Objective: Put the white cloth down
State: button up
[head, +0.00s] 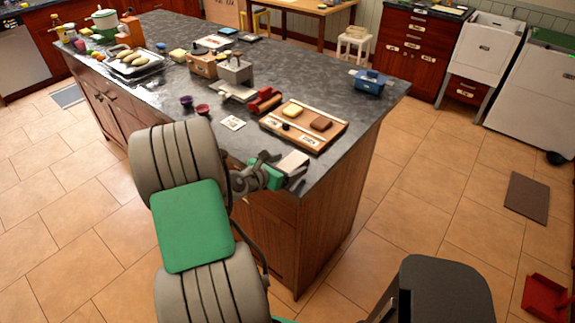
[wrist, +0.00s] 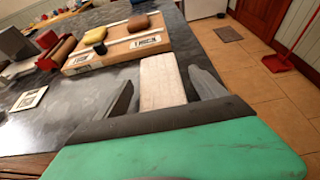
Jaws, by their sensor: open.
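The white cloth (wrist: 162,80) is a pale, folded oblong between the two fingers of my gripper (wrist: 165,90) in the wrist view. Gaps show on both sides of it, and the fingers are open. Its near end is hidden behind the gripper's dark front edge. In the head view the cloth (head: 293,160) is at the near right corner of the dark stone countertop (head: 330,88), beside my gripper (head: 282,170). It appears to lie flat on the countertop, though its underside is hidden.
A wooden board (head: 325,138) with a yellow and a brown item lies just beyond the cloth. A blue container (head: 370,81) stands near the far right edge.

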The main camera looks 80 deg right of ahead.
jog(key=shift+r, duration=0.2)
jog(key=v, duration=1.2)
jog(key=w+a+m+t+y, duration=0.7)
jog(key=w+a+m+t, duration=0.15)
jog(key=w+a, duration=1.1)
jog(key=s+a+r+m+y, duration=0.1)
jog(key=a+r+m+y, duration=0.1)
jog(key=a, duration=0.9)
jog(key=s+a+r+m+y, duration=0.1)
jog(key=a+r+m+y, duration=0.1)
jog(key=a, duration=0.9)
jog(key=shift+a+m+y, duration=0.35)
jog(key=shift+y, duration=0.45)
jog(key=shift+o, duration=0.2)
jog(key=shift+t, duration=0.25)
